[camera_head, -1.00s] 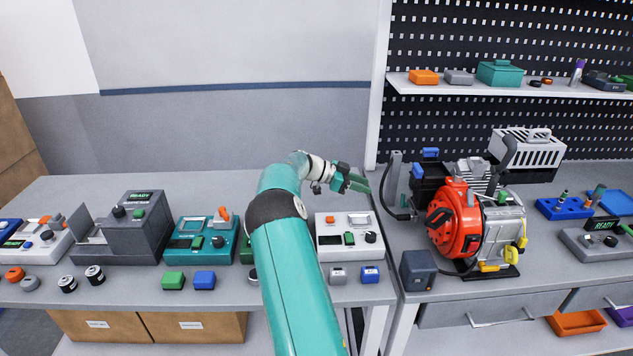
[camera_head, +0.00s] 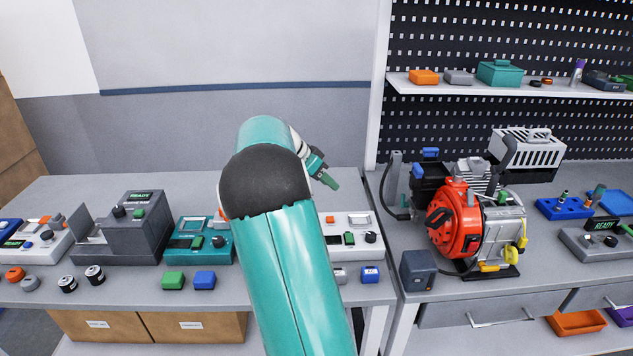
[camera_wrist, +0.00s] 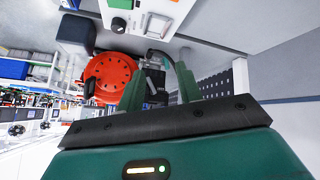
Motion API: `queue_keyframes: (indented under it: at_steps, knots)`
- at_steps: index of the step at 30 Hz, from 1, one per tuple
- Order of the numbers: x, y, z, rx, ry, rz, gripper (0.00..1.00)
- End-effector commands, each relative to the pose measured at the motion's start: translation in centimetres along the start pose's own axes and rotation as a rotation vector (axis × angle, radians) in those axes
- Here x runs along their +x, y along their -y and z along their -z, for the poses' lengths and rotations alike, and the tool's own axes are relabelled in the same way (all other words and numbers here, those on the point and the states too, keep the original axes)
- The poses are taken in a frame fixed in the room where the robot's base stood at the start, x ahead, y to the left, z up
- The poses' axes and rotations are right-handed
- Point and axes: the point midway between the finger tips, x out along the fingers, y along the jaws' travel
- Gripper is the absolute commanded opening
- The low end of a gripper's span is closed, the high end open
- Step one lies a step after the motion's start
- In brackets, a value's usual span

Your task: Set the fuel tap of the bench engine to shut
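The bench engine (camera_head: 462,228) stands on the right-hand bench, with a red round cover, a black and grey body and yellow parts at its lower right. A yellow lever-like part (camera_head: 495,267) lies low at its front and a yellow knob (camera_head: 512,255) sits beside it; I cannot tell which is the fuel tap. The engine's red cover also shows in the wrist view (camera_wrist: 108,74). My gripper (camera_head: 330,183) is left of the engine, above the left bench and apart from everything. In the wrist view its two green fingers (camera_wrist: 161,76) are spread and nothing is between them.
A dark blue box (camera_head: 418,270) stands at the engine's front left. A white device (camera_head: 362,240) sits on the left bench below my gripper. A shelf (camera_head: 510,90) runs above the engine.

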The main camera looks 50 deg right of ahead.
Motion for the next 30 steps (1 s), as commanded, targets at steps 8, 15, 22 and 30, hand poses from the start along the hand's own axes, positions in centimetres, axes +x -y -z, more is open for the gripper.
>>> queue_keyframes:
  at_steps: [8, 15, 22, 30]
  knots:
    - [-2.8, -1.2, -1.8, -0.097, 0.059, 0.072, 0.35]
    - [-3.1, -1.3, -2.1, -0.113, 0.066, 0.081, 0.35]
    - [-2.7, -1.0, -1.8, -0.106, 0.055, 0.069, 0.35]
    - [2.4, 2.7, 1.9, -0.007, -0.091, -0.098, 0.35]
